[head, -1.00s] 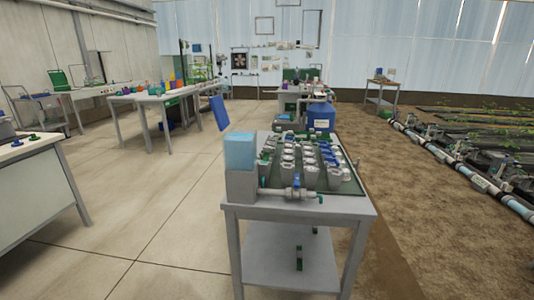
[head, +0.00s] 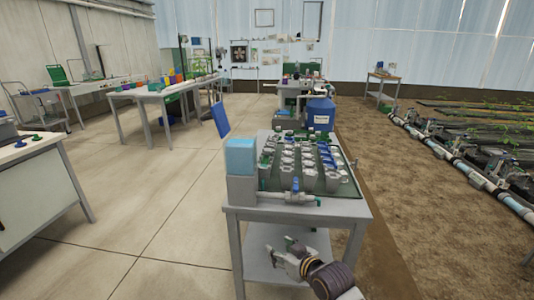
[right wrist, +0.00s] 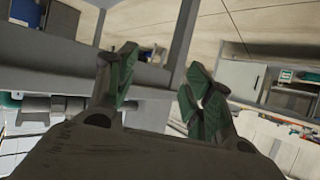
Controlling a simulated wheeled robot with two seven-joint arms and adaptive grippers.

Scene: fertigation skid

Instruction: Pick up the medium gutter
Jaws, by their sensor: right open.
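A grey fertigation skid table (head: 335,207) stands in front of me in the head view. A green board (head: 347,188) on its top carries grey gutter-like channels (head: 311,178) with rows of white cups. I cannot tell which of them is the medium gutter. My right gripper (head: 280,252) is open and empty, low at the front of the table and below its top, against the view of the lower shelf. Its two green-padded fingers (right wrist: 163,82) stand apart in the right wrist view, with nothing between them. My left gripper is not in view.
A light-blue tank (head: 240,156) and a white pipe with a blue valve (head: 295,186) sit at the table's front left. A blue barrel (head: 321,114) stands behind. The tiled floor (head: 150,220) at the left is clear.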

